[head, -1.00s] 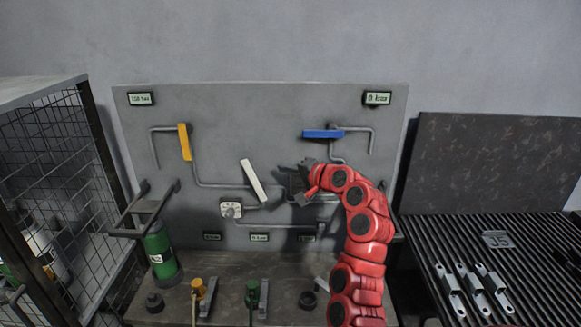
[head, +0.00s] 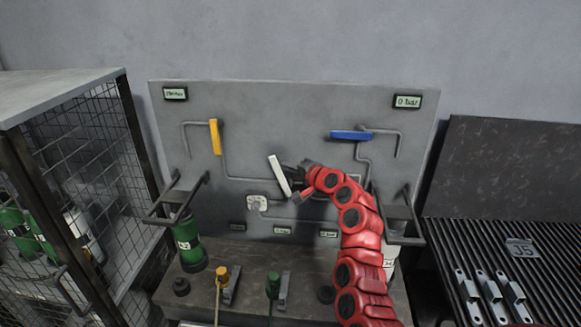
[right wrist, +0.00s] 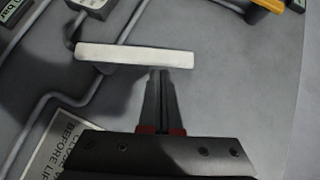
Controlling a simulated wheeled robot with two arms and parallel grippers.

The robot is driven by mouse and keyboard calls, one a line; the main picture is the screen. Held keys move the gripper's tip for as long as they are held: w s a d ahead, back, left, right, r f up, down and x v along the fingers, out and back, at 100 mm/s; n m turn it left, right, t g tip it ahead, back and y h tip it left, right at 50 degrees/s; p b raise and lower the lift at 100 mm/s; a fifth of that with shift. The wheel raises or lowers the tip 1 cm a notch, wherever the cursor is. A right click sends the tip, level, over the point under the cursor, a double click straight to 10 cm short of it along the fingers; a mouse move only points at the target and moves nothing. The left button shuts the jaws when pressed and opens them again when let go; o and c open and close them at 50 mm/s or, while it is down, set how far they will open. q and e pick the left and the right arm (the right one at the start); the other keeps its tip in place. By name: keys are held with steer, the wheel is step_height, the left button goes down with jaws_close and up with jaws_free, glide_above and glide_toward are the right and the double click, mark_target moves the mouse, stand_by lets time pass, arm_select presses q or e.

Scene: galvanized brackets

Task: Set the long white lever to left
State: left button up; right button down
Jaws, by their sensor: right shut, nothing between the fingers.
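The long white lever (head: 279,175) is on the grey panel, tilted with its upper end to the left. It also shows in the right wrist view (right wrist: 135,56), lying across the picture. My right gripper (head: 295,193) is just to the right of the lever in the head view. In the right wrist view its shut, empty fingers (right wrist: 160,74) reach close to the lever's long side; I cannot tell whether they touch it. My left gripper is not in view.
A yellow lever (head: 215,137) stands upright at the panel's upper left, and a blue lever (head: 351,135) lies level at the upper right. Grey pipes run over the panel. A wire cage (head: 85,165) stands left, a slatted bench (head: 540,275) right. A green cylinder (head: 190,245) stands below.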

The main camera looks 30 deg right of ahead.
steer(key=shift+a, duration=0.1)
steer(key=shift+w+a+r+n+g+h+p, duration=0.1)
steer(key=shift+w+a+n+g+h+p, duration=0.2)
steer(key=shift+w+a+n+g+h, duration=0.4)
steer(key=shift+s, duration=0.2)
